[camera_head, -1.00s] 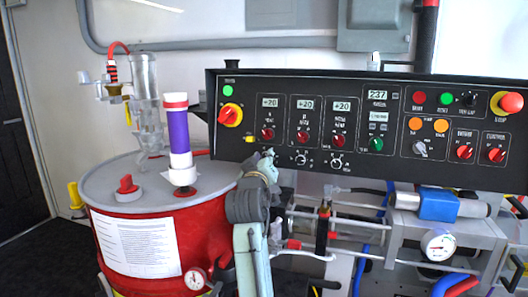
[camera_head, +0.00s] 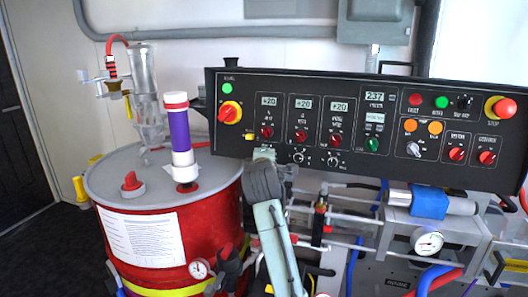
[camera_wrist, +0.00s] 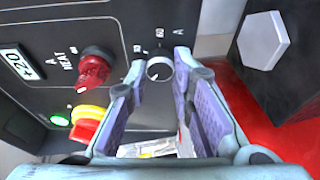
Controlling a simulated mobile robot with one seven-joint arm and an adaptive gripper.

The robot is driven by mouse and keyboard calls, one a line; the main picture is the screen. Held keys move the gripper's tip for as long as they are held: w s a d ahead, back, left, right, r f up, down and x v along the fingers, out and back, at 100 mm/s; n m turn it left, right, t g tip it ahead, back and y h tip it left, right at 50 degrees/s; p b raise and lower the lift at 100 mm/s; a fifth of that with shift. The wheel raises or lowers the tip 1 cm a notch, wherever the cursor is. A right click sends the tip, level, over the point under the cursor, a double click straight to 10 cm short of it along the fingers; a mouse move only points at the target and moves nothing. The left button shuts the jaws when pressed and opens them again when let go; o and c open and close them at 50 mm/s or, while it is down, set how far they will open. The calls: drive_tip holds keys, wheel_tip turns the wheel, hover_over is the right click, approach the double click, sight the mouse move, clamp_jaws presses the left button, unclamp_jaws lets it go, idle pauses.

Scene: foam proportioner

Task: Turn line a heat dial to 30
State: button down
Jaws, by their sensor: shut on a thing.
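The control panel (camera_head: 222,140) carries a red dial under a small screen (camera_head: 268,101) that reads +20, at its left. In the wrist view this red dial (camera_wrist: 95,68) is labelled HEAT A, beside its screen (camera_wrist: 17,62). A small black dial (camera_wrist: 159,68) with a white mark and small numbers around it sits to its right, near a letter A. My gripper (camera_wrist: 159,65) is shut on this black dial, one finger on each side. In the head view my gripper (camera_head: 264,154) is at the panel's lower edge and hides that dial.
Two similar black dials, (camera_head: 298,157) and (camera_head: 333,161), sit just right of my gripper. A red and yellow switch (camera_head: 230,112) is at the panel's left. A red drum (camera_head: 205,232) stands below left. Pipes and a gauge (camera_head: 427,241) fill the space below right.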

drive_tip(key=shift+r+n+g+h, duration=0.15)
drive_tip(key=shift+n+g, duration=0.35)
drive_tip(key=shift+n, duration=1.25)
drive_tip(key=shift+n+g+h, duration=0.25)
drive_tip(key=shift+n+g, duration=0.25)
drive_tip(key=shift+n, duration=1.25)
drive_tip(key=c, duration=1.4)
unclamp_jaws()
drive_tip(key=v, duration=1.1)
drive_tip(key=shift+s+r, duration=0.25)
drive_tip(key=shift+s, duration=0.15)
